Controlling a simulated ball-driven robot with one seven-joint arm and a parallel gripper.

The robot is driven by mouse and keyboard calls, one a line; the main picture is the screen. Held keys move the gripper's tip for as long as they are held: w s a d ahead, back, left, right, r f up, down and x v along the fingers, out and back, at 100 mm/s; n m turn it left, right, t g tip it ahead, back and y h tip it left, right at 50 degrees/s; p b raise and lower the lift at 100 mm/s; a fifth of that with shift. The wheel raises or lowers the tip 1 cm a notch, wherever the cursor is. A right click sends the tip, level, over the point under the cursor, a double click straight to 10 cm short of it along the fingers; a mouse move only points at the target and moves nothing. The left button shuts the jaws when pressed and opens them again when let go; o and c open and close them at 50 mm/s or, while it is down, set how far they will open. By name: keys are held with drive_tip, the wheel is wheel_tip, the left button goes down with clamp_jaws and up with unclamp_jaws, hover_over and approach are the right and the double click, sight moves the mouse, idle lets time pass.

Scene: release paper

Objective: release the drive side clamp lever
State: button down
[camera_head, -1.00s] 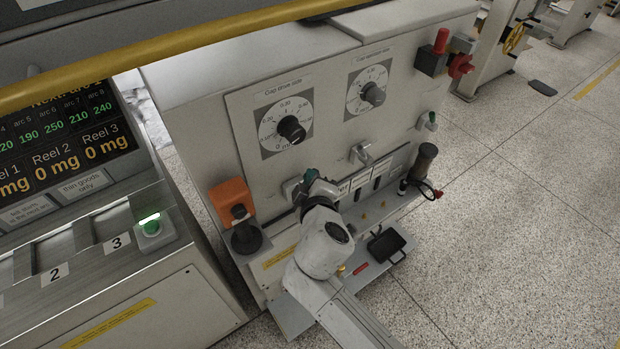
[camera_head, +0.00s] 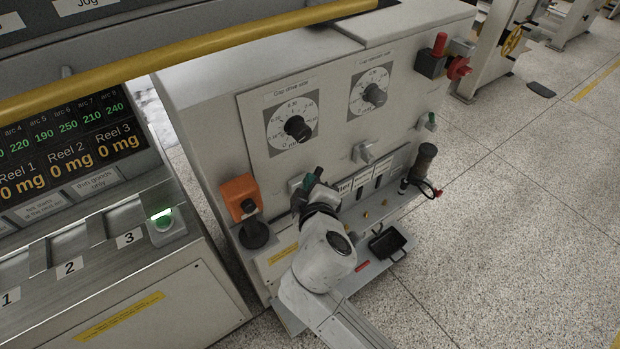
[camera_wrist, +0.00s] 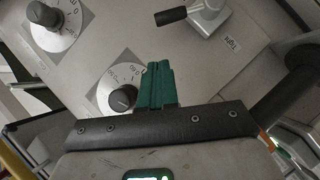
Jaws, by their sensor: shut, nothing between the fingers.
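The clamp lever nearest my gripper is a grey mount (camera_head: 295,183) on the panel below the left dial, labelled for the drive side; my gripper partly hides it. In the wrist view a clamp lever (camera_wrist: 207,14) with a black handle (camera_wrist: 172,16) shows at the top, beside a "Tight" label. I take it for the same lever but cannot be sure. My gripper (camera_head: 311,181) is at the lever's right side in the head view. In the wrist view its teal fingers (camera_wrist: 157,84) are together and empty, apart from the black handle in the picture.
The left dial (camera_head: 298,128) and right dial (camera_head: 374,95) stand out from the panel. A second clamp lever (camera_head: 363,152) is to the right. A shelf below holds a black tray (camera_head: 388,242). Open floor lies right.

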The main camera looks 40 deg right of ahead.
drive_tip(key=v, duration=0.6)
drive_tip(key=shift+s+a+r+b, duration=0.2)
drive_tip(key=shift+a+r+b, duration=0.05)
drive_tip(key=shift+a+b, duration=0.05)
drive_tip(key=s+d+f+m+g+y, duration=0.1)
drive_tip(key=s+d+f+m+g, duration=0.4)
drive_tip(key=s+f, duration=0.4)
drive_tip(key=s+f+m+g+y, duration=0.1)
drive_tip(key=s+f+g+y, duration=0.4)
drive_tip(key=s, duration=0.8)
wheel_tip(320, 180, down, 3)
drive_tip(key=shift+s+a+f+g+y, duration=0.1)
drive_tip(key=shift+s+a+g+y, duration=0.2)
drive_tip(key=shift+g, duration=0.4)
